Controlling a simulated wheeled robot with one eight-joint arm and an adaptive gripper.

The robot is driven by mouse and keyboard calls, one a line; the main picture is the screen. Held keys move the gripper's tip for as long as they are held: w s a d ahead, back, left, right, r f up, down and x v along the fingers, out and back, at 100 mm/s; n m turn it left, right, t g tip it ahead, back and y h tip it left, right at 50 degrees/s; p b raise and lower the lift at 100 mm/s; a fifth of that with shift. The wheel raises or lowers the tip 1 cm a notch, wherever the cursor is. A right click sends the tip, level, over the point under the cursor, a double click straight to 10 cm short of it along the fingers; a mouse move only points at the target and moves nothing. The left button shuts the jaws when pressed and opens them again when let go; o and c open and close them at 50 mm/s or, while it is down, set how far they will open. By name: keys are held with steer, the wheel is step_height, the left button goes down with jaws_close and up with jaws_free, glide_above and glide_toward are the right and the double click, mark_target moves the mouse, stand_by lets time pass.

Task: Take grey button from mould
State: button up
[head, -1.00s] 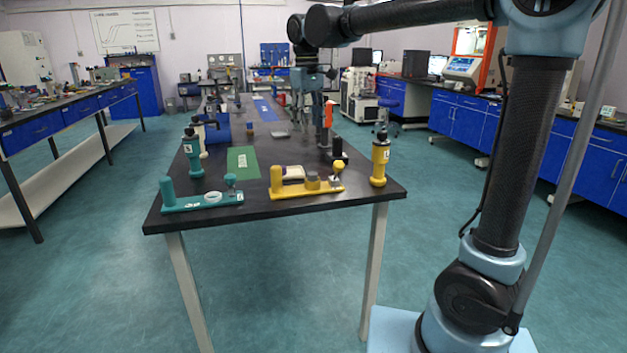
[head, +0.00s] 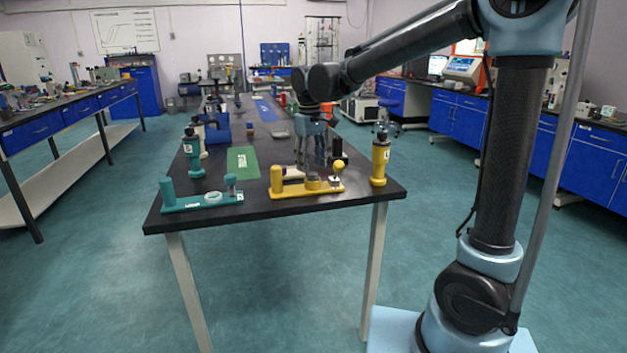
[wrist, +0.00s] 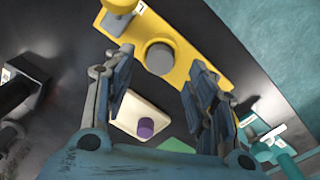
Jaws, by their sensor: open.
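The yellow mould (head: 292,188) lies near the front edge of the black table. The grey button (head: 313,182) sits on it, and in the wrist view the button (wrist: 160,58) shows as a round grey disc on the yellow plate (wrist: 190,62). My gripper (head: 311,166) is above and just behind the mould, pointing down. In the wrist view my gripper (wrist: 158,60) is open, with one finger on each side of the button's line of sight. Nothing is between the fingers. I cannot tell its exact height above the button.
A cream block (wrist: 130,112) with a purple cylinder (wrist: 146,128) lies behind the mould. A yellow ball-topped handle (head: 338,166) stands at the mould's right end. A yellow bottle-like tool (head: 380,160) stands right, a teal mould (head: 190,205) left. A green mat (head: 243,161) lies behind.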

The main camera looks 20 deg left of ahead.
mark_target(312, 173)
steer(key=shift+w+f, duration=0.1)
steer(key=shift+f, duration=1.5)
steer(key=c, duration=1)
steer(key=shift+r, duration=0.1)
